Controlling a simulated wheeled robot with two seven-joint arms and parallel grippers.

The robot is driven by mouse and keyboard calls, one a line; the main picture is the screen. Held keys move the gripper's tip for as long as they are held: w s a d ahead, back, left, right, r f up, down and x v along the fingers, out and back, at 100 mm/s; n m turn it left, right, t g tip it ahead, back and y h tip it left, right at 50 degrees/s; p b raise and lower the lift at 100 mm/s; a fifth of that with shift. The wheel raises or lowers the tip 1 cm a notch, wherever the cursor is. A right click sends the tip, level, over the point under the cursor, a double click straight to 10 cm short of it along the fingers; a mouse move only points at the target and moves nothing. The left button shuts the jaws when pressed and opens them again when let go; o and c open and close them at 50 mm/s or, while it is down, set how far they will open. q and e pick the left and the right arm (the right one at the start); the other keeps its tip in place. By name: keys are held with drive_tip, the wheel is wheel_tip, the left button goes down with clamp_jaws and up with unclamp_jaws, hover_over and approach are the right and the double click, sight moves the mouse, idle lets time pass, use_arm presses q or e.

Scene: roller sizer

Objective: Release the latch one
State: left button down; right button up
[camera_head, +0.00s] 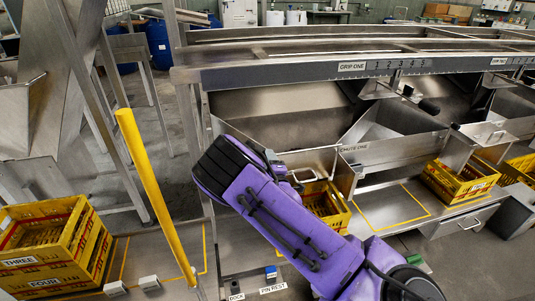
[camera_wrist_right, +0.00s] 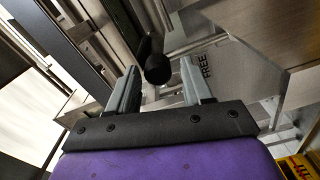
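In the right wrist view my right gripper (camera_wrist_right: 160,68) is open, its two grey fingers apart. A dark lever with a round black knob (camera_wrist_right: 157,69) appears between the fingertips, with a gap on each side; I cannot tell its exact depth. A metal plate beside the right finger carries the word FREE (camera_wrist_right: 202,67). In the head view my purple right arm reaches up from the lower right to the chute marked CHUTE ONE (camera_head: 353,149). The arm hides the gripper and the lever there. My left gripper is not in view.
A grader frame (camera_head: 270,76) labelled GRIP ONE runs across the back. A yellow post (camera_head: 155,195) stands left of my arm. Yellow crates stand at left (camera_head: 45,245), behind my arm (camera_head: 324,205) and at right (camera_head: 460,182). Another black-ended handle (camera_head: 428,106) is farther right.

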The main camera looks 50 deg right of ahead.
drive_tip(key=v, duration=1)
drive_tip(key=shift+s, duration=0.2)
drive_tip(key=shift+a, duration=0.15)
